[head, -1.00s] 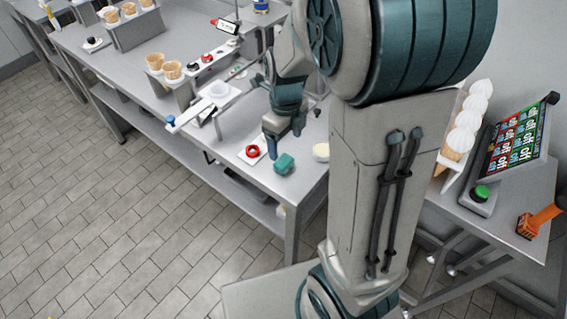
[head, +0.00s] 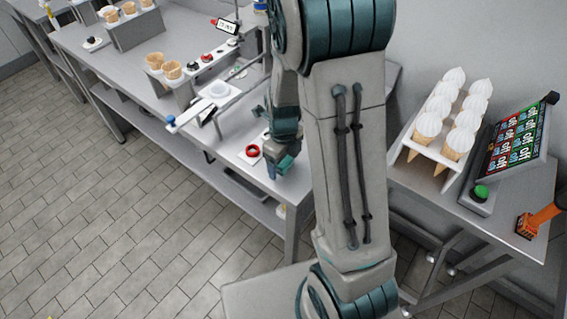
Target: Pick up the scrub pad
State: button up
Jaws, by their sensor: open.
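The scrub pad (head: 287,162), a small teal-green block, lies near the front corner of the long steel table, partly covered by my gripper. My gripper (head: 279,166) is right at the pad, pointing down, with its jaws open. One bluish finger shows at the pad's left side. The other finger is hidden, so I cannot tell whether the jaws are around the pad or touching it.
Waffle cones (head: 172,69) stand in holders farther back. A right-hand table carries a cone rack (head: 441,157), a screen panel (head: 516,143) and an orange tool (head: 540,219).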

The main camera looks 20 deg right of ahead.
jog(key=c, duration=1)
jog(key=shift+c, duration=0.2)
jog(key=shift+r, duration=0.1)
jog(key=shift+r, duration=0.65)
notch_tip(320, 180, up, 3)
jog(key=s+d+r, duration=0.3)
jog(key=s+r, duration=0.3)
jog(key=s, duration=0.5)
jog(key=shift+r, duration=0.25)
jog(key=shift+s+d, duration=0.1)
